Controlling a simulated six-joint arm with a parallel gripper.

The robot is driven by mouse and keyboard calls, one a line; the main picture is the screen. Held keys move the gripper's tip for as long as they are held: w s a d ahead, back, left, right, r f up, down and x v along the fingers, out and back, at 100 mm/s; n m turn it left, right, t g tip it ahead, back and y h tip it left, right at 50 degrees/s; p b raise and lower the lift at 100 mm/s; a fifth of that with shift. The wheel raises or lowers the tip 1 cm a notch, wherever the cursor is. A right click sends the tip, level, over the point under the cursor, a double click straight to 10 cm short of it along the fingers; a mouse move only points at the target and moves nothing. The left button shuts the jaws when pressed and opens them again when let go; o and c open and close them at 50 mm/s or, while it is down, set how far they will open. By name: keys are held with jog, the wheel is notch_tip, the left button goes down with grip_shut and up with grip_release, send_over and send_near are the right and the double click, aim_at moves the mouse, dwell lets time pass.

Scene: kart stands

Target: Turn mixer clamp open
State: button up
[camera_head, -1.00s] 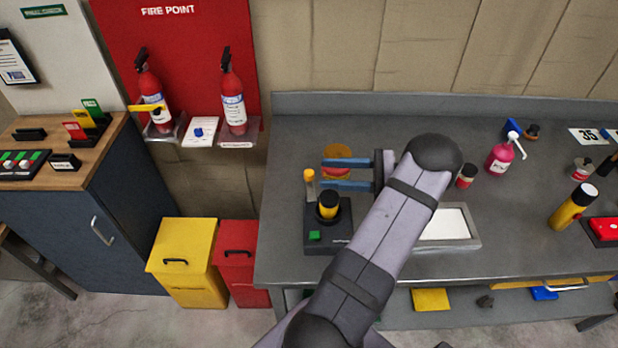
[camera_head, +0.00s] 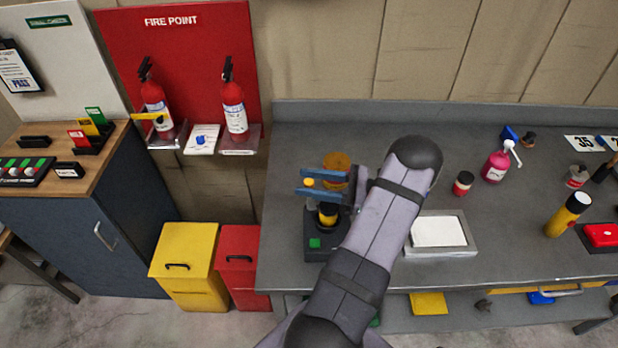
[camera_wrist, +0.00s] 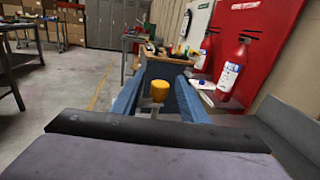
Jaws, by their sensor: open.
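The mixer (camera_head: 318,246) stands at the bench's left end, a dark base with a green button (camera_head: 314,243) and a black and yellow cup (camera_head: 328,214) on it. Its clamp, a post with a yellow-orange knob (camera_head: 308,183), stands at the back left of the base. My gripper (camera_head: 308,182) is open, its two blue fingers pointing left with the knob between them. In the wrist view the yellow knob (camera_wrist: 159,87) shows between the blue fingers, with a gap at each side. Part of the mixer is hidden by my arm.
A round orange-brown item (camera_head: 336,163) lies just behind my gripper. A white-topped tray (camera_head: 440,234), a small red jar (camera_head: 463,183) and a pink pump bottle (camera_head: 496,165) stand to the right. Yellow (camera_head: 185,250) and red (camera_head: 240,265) bins are left of the bench.

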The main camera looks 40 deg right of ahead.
jog(key=shift+w+a, duration=0.1)
jog(key=shift+w, duration=0.1)
grip_shut()
